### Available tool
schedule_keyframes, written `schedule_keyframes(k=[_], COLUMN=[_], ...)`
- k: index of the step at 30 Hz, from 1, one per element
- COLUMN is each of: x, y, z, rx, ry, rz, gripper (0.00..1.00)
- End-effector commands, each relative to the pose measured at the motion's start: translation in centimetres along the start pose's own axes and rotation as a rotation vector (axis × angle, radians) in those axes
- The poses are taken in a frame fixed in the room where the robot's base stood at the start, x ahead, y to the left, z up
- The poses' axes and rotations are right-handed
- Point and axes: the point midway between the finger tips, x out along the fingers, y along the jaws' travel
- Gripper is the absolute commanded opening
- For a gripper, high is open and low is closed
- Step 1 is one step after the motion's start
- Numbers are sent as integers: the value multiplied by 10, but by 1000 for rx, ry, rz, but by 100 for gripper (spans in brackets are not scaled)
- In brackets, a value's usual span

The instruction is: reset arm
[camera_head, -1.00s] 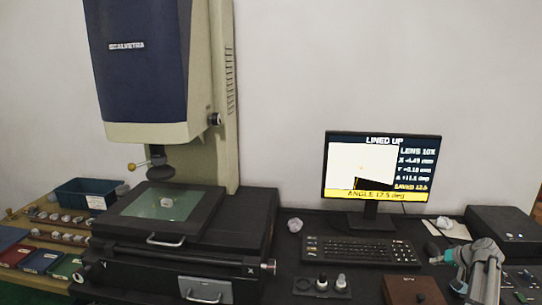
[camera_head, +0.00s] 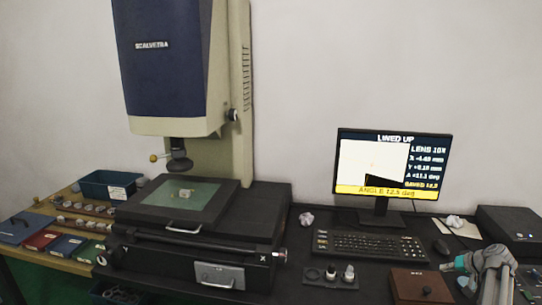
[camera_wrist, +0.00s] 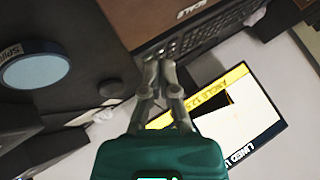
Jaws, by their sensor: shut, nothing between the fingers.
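My gripper (camera_wrist: 160,68) is shut and empty in the wrist view, its two fingers together in front of the keyboard (camera_wrist: 190,35) and the tilted monitor (camera_wrist: 262,100). In the head view my gripper (camera_head: 450,267) is at the lower right, beside the brown box (camera_head: 420,287), and my arm runs off the bottom edge. The measuring machine (camera_head: 170,60) stands at the left, with a small pale ring-like part (camera_head: 185,194) on its glass stage (camera_head: 205,192).
The monitor (camera_head: 393,165) reads "LINED UP" and "ANGLE 12.5 deg". A blue bin (camera_head: 100,184) and several rings sit at the far left.

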Motion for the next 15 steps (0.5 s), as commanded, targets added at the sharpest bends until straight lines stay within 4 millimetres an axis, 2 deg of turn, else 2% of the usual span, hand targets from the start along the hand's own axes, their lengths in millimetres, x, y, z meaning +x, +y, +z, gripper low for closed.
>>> schedule_keyframes(k=[10, 15], x=[25, 43], y=[-43, -76], z=[22, 42], rx=[-23, -42], ry=[-78, -139], rz=[9, 20], gripper=[0, 0])
